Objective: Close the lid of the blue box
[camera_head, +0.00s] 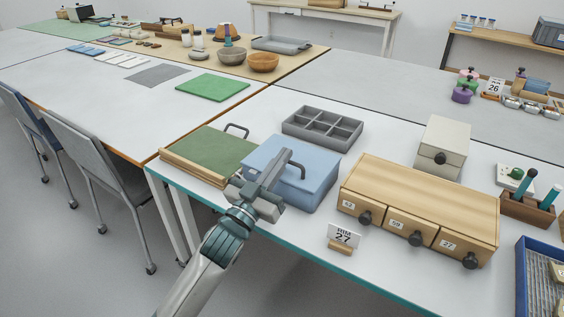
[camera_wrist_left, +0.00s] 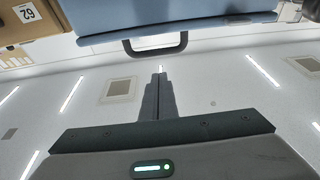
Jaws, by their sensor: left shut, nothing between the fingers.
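The blue box (camera_head: 312,193) stands near the front edge of the table. Its flat blue lid lies across the top, looking closed, with a dark loop handle (camera_head: 297,166) standing up. In the left wrist view the blue lid (camera_wrist_left: 180,18) fills the top edge, and its handle (camera_wrist_left: 156,50) shows close to the fingertips. My left gripper (camera_head: 284,158) is shut and empty. It is over the left part of the lid in the head view and hides some of it. I cannot tell whether it touches the lid. My right gripper is not in view.
A wooden box with a green top (camera_head: 210,152) stands left of the blue box. A grey divided tray (camera_head: 323,128) is behind it. A wooden drawer unit (camera_head: 420,205) stands to the right, with a number card (camera_head: 343,237) in front. A beige box (camera_head: 442,147) stands behind the drawers.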

